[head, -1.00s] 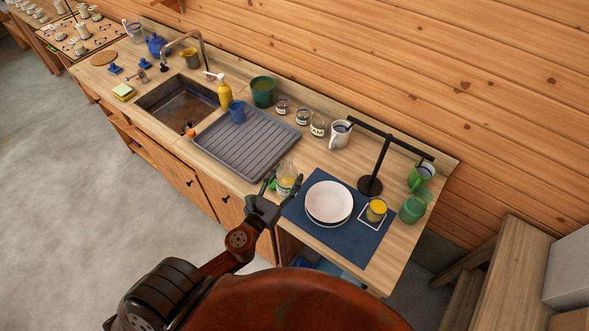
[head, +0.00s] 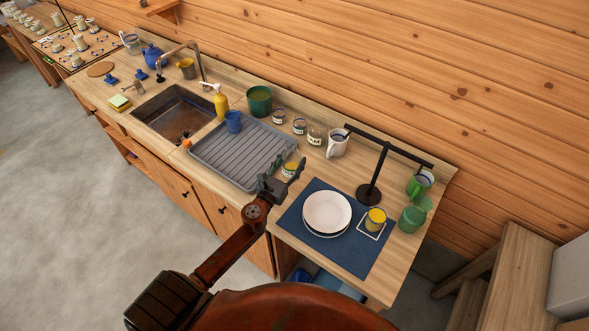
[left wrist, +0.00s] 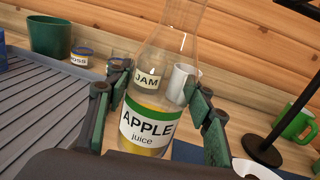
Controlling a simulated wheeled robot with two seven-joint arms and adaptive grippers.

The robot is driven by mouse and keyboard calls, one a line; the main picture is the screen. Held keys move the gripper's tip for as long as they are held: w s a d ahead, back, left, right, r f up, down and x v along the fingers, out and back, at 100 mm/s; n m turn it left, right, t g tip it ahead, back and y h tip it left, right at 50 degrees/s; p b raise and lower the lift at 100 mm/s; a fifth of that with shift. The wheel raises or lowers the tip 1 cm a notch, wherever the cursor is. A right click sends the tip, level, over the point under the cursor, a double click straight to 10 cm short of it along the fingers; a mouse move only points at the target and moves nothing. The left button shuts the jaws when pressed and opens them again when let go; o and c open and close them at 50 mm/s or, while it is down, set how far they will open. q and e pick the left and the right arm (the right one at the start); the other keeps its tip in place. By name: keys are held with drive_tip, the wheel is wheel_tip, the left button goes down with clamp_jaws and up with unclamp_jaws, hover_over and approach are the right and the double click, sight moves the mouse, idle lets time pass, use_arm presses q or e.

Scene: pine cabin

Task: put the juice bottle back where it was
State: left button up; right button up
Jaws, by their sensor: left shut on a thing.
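The juice bottle (left wrist: 148,115) is clear glass with a white, green and yellow label reading "APPLE juice". In the left wrist view it stands roughly upright between the fingers of my left gripper (left wrist: 158,105), which is shut on it. In the head view the bottle (head: 290,168) shows in my left gripper (head: 288,172), over the counter between the grey drying rack and the blue mat. The gripper partly hides it there. I cannot tell whether its base touches the counter. My right gripper is not in view.
The grey drying rack (head: 240,157) lies left of the bottle. The blue mat (head: 345,256) holds white plates (head: 327,212) and a yellow-filled glass (head: 375,220). A black stand (head: 370,192), a white mug (head: 337,142) and small jars (head: 315,135) stand behind. Bare counter shows between them.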

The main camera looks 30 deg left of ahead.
sight(294, 166)
use_arm(q)
drive_tip(key=shift+w+f+b, duration=0.35)
drive_tip(key=shift+w+f, duration=0.25)
drive_tip(key=f+b, duration=0.1)
drive_tip(key=f, duration=0.1)
drive_tip(key=f+b, duration=0.1)
drive_tip(key=shift+w+f+b, duration=0.25)
drive_tip(key=shift+f+b, duration=0.05)
drive_tip(key=shift+f, duration=0.05)
drive_tip(key=shift+r, duration=0.1)
drive_tip(key=o, duration=1.8)
